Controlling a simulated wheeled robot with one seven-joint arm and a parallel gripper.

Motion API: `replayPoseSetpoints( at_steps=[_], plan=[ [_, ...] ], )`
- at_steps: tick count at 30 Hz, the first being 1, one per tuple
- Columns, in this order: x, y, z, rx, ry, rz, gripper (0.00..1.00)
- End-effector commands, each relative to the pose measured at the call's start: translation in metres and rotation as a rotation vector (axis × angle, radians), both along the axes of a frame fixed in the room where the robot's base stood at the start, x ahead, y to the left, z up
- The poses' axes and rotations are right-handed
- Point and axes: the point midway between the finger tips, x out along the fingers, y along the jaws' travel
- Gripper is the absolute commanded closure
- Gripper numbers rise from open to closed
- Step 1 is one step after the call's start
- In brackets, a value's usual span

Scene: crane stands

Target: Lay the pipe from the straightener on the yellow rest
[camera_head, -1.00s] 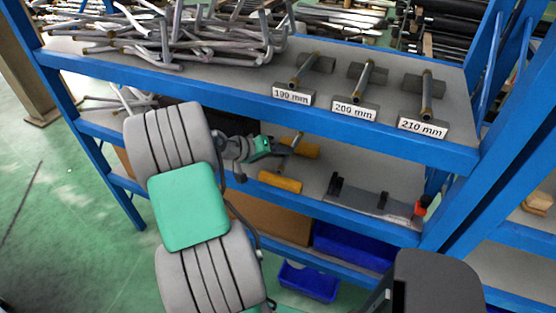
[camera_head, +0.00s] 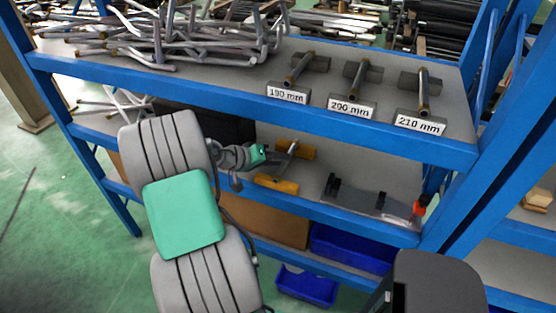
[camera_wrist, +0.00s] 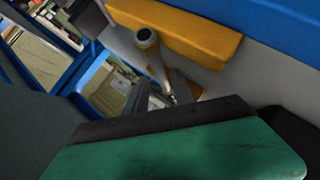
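The yellow rest shows in the head view as two yellow blocks, a far one (camera_head: 297,150) and a near one (camera_head: 276,185), on the middle shelf. A thin pipe (camera_head: 284,166) runs across them; whether it touches both is too small to tell. In the wrist view the pipe's open end (camera_wrist: 147,38) overlaps a yellow block (camera_wrist: 205,42). My gripper (camera_head: 281,154) reaches in from the left at the pipe's middle. Its fingertips are too small or hidden to show whether they grip the pipe. The straightener (camera_head: 372,203), a grey plate with dark blocks and a red part, is empty to the right.
The upper shelf (camera_head: 220,88) overhangs the rest, with a blue front edge. It bears a heap of bent pipes (camera_head: 180,38) and stands labelled 190, 200 and 210 mm. A dark box (camera_head: 215,125) stands behind my arm. Blue bins (camera_head: 306,286) are below.

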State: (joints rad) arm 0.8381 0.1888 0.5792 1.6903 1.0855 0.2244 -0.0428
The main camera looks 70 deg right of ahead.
Motion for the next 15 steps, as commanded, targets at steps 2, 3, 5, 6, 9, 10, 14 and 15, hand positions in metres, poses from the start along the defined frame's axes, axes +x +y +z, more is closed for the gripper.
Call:
replayPoseSetpoints(
  at_steps=[2,3,5,6,9,10,14,15],
  plan=[
    [0.0,0.0,0.0,0.0,0.0,0.0,0.62],
    [0.0,0.0,0.0,0.0,0.0,0.0,0.6],
    [0.0,0.0,0.0,0.0,0.0,0.0,0.6],
    [0.0,0.0,0.0,0.0,0.0,0.0,0.6],
    [0.0,0.0,-0.001,0.002,0.001,0.001,0.6],
    [0.001,0.001,-0.001,0.002,0.001,0.001,0.6],
    [0.01,0.009,0.006,-0.001,-0.002,0.004,0.6],
    [0.014,0.014,0.009,0.0,-0.001,0.004,0.6]
  ],
)
